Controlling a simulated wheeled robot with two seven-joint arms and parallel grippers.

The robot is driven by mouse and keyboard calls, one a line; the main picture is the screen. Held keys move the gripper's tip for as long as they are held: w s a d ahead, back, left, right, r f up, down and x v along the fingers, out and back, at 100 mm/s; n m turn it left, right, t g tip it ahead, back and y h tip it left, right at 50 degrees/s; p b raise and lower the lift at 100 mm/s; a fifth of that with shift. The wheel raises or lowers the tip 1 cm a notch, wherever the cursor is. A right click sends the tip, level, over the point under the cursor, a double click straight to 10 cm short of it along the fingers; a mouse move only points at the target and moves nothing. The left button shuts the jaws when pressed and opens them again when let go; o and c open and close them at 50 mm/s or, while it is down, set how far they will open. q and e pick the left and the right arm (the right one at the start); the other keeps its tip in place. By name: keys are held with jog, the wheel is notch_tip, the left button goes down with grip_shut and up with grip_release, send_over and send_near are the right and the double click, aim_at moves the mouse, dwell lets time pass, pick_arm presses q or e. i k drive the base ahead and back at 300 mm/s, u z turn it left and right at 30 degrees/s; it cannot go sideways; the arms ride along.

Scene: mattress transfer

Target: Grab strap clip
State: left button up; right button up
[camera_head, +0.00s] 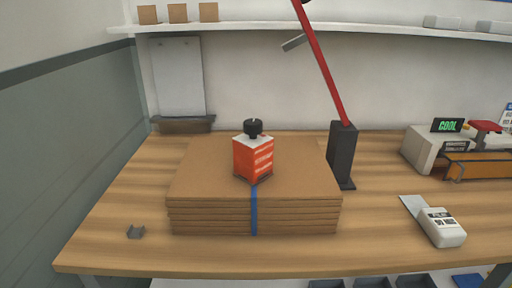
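A blue strap (254,212) runs down the front of the stack, below an orange and white box (253,158) with a black knob that stands on top. Whether the strap continues under the box is hidden. Neither of my grippers shows in this view.
A red arm on a dark post (342,155) rises behind the stack's right side. A white handheld device (442,228) lies on the table (380,210) at right. A grey machine (425,149) and an orange unit (474,164) stand at the far right. The table's front left is mostly clear.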

aim_at(132, 233)
jog(key=k, duration=0.5)
jog(key=u, duration=1.6)
jog(key=i, duration=0.35)
jog(key=u, duration=0.05)
